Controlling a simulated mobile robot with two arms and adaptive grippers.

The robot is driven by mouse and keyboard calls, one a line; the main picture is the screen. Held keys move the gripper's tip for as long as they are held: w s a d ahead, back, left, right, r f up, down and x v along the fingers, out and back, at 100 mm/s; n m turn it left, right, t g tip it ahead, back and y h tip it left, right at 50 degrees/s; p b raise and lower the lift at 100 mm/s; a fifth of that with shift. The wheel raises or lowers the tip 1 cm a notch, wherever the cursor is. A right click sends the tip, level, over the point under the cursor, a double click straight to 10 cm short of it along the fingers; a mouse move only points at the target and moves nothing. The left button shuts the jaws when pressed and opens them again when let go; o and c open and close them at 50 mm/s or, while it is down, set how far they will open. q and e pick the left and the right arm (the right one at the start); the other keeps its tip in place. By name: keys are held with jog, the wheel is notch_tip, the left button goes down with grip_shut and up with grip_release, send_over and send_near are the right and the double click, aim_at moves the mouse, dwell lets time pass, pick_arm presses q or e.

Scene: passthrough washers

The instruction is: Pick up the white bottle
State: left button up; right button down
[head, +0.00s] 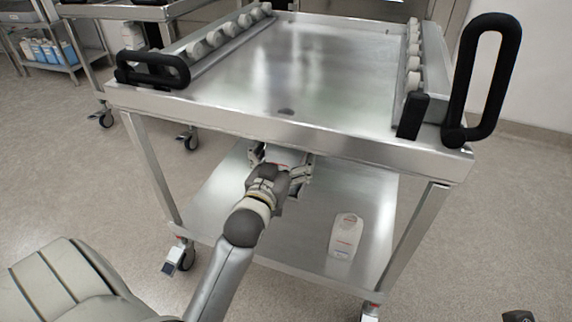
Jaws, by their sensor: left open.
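A white bottle (345,236) with small red print on its front is on the lower shelf of the steel cart, right of the middle. My left gripper (288,164) reaches in under the cart's top, over the lower shelf, to the left of and farther back than this bottle. It is open.
The cart's top (275,75) with black handles (485,75) overhangs the lower shelf (215,205). Front legs (408,235) stand at both sides. The shelf around the right-hand bottle looks clear. Another cart and a shelf with bottles (45,52) stand at the back left.

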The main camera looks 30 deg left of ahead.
pick_arm(q)
jog(key=c, duration=1.7)
jog(key=shift+r, duration=0.2)
jog(key=shift+w, duration=0.1)
